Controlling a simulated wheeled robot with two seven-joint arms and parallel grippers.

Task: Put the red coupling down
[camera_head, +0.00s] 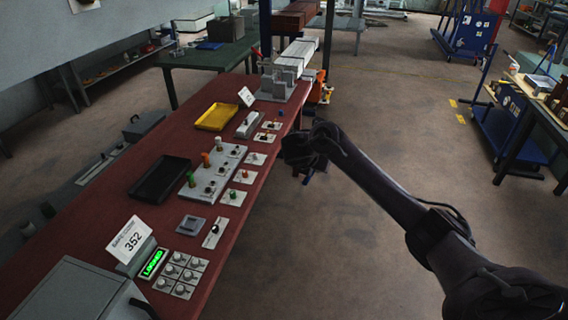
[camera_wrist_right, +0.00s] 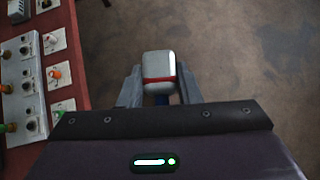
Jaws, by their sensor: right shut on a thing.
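My right gripper (camera_head: 303,158) hangs over the floor just right of the red bench's edge. In the right wrist view my right gripper (camera_wrist_right: 159,85) is shut on a rounded silver piece with a thin red band, the red coupling (camera_wrist_right: 158,66). A bit of blue shows just below the coupling there. In the head view the coupling is mostly hidden by the gripper. The red bench (camera_head: 100,228) carries a yellow tray (camera_head: 205,127) and a black tray (camera_head: 143,194), both apparently empty. My left gripper is not in view.
A grey panel (camera_head: 198,186) with green, orange and white pieces stands mid-bench, beside a row of small plates. A grey fixture (camera_head: 285,85) is at the far end.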

